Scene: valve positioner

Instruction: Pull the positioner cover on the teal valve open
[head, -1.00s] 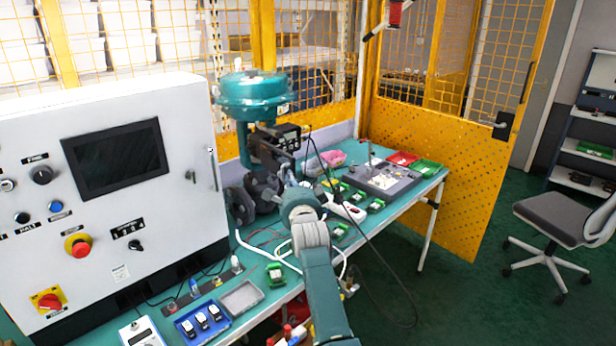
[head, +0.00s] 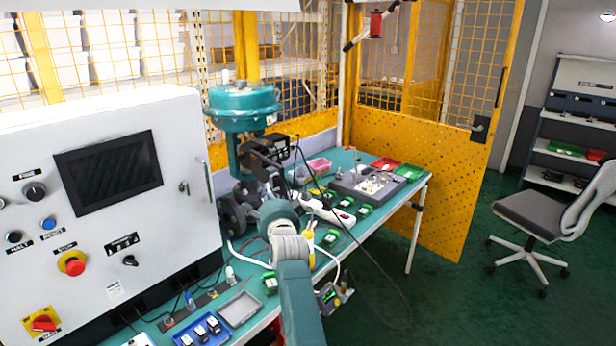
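The teal valve (head: 243,108) stands at the back of the bench, just right of the white control cabinet. Its black positioner (head: 272,148) is mounted on the right side below the round teal head. I cannot tell whether its cover is open. My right arm reaches up from the bottom middle toward the positioner. My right gripper (head: 258,163) is at the front of the positioner, small and dark against it. I cannot make out its fingertips, or whether it touches the cover. My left gripper is not in view.
The white control cabinet (head: 100,240) stands close on the left. The teal bench (head: 345,160) holds a grey tray, red and green bins (head: 409,172), a white power strip (head: 328,209) and loose cables. A blue tray (head: 201,331) lies in front. An office chair (head: 550,215) stands right.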

